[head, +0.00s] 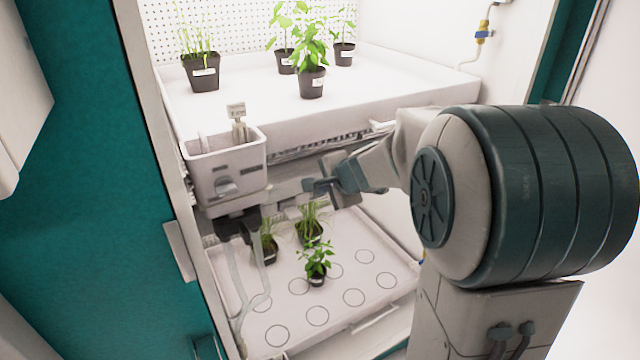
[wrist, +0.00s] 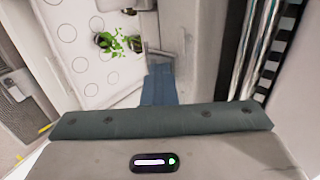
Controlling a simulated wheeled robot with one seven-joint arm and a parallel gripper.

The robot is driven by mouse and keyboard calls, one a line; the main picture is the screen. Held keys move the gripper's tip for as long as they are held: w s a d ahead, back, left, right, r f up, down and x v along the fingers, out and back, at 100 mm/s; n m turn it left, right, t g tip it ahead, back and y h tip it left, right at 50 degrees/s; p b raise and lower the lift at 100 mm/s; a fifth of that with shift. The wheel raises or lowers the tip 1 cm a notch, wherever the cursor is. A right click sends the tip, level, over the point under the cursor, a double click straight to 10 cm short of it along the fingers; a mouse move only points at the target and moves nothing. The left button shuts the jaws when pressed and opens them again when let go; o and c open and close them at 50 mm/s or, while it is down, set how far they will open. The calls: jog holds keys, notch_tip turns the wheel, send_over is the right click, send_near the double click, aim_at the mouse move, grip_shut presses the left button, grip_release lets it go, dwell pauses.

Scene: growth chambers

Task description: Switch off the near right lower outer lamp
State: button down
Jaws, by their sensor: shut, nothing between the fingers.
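My gripper (head: 318,187) is in the lower bay of the growth chamber, below the upper shelf, with its fingers together and nothing between them. In the wrist view the closed fingers (wrist: 160,85) point down along a pale grey panel or rail. Shiny strips with a dark notched edge (wrist: 255,45), possibly a lamp unit, lie to the right of the fingers in that view. In the head view a dark notched strip (head: 310,147) runs under the upper shelf, above my gripper. I cannot make out the lamp's switch or tell which lamp is which; my arm hides part of this area.
The upper tray (head: 400,90) holds several potted plants. The lower tray (head: 345,300) holds a few potted plants among marked circles. A white bin (head: 225,172) with labels hangs at the upper shelf's front left. Teal door panels (head: 80,200) stand at the left.

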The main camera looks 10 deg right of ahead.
jog(key=shift+r+p, duration=0.65)
jog(key=shift+r, duration=0.15)
jog(key=p+v, duration=0.1)
jog(key=v, duration=1.2)
jog(key=shift+p, duration=0.3)
